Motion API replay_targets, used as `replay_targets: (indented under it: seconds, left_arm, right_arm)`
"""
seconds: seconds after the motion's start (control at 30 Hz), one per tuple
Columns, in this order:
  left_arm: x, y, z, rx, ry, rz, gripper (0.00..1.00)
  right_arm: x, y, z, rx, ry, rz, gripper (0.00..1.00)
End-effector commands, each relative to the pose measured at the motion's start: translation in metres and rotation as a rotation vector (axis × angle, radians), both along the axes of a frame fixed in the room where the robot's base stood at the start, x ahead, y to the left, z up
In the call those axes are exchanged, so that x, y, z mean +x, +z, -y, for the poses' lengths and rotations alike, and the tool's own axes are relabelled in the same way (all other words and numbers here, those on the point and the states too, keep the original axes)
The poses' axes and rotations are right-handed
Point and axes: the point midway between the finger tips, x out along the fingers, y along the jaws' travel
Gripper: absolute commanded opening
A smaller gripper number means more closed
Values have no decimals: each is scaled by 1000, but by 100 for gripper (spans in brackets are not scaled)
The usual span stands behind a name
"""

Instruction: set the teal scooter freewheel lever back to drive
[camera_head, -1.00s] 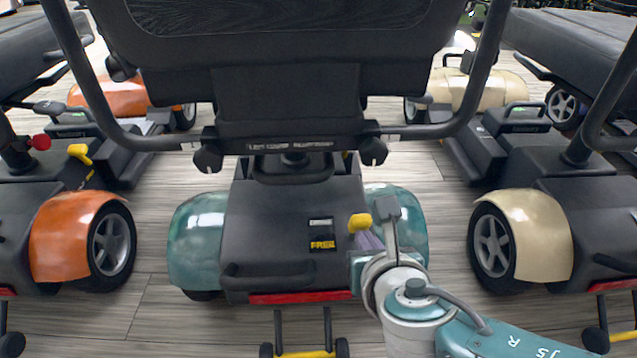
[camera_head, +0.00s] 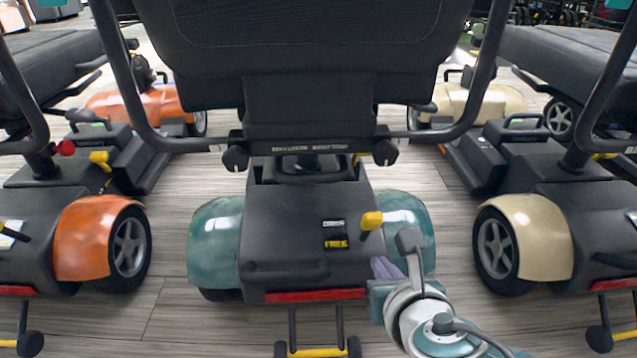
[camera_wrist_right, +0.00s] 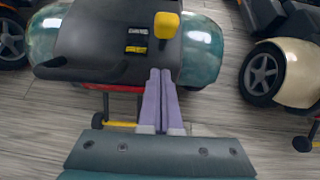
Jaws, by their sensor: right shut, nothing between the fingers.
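The teal scooter (camera_head: 213,245) stands in the middle with its rear toward me. Its freewheel lever (camera_head: 371,221) has a yellow knob and rises from the right side of the rear cover. It also shows at the top of the right wrist view (camera_wrist_right: 166,25). Beside it are a pale label (camera_head: 333,224) and, below that, a yellow-lettered FREE label (camera_head: 335,243). My right gripper (camera_head: 383,267) is shut and empty, with pale purple fingers. Its tips (camera_wrist_right: 160,72) are on the near side of the knob, apart from it. My left gripper is out of view.
An orange scooter (camera_head: 82,238) stands at the left and a cream one (camera_head: 540,237) at the right, with strips of wood floor between. The teal scooter's seat back (camera_head: 300,50) overhangs the rear cover. A yellow-barred anti-tip frame (camera_head: 318,352) sticks out low behind.

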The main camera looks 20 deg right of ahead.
Motion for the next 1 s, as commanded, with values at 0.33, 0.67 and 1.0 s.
replay_targets:
  seconds: [0.33, 0.67, 1.0]
  left_arm:
    - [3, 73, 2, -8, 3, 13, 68]
    - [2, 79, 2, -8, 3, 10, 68]
    - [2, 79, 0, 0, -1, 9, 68]
  right_arm:
    - [-43, 62, -10, 1, -1, -3, 0]
    - [-53, 69, -12, 1, 0, -3, 0]
    - [-52, 69, -12, 2, -1, -3, 0]
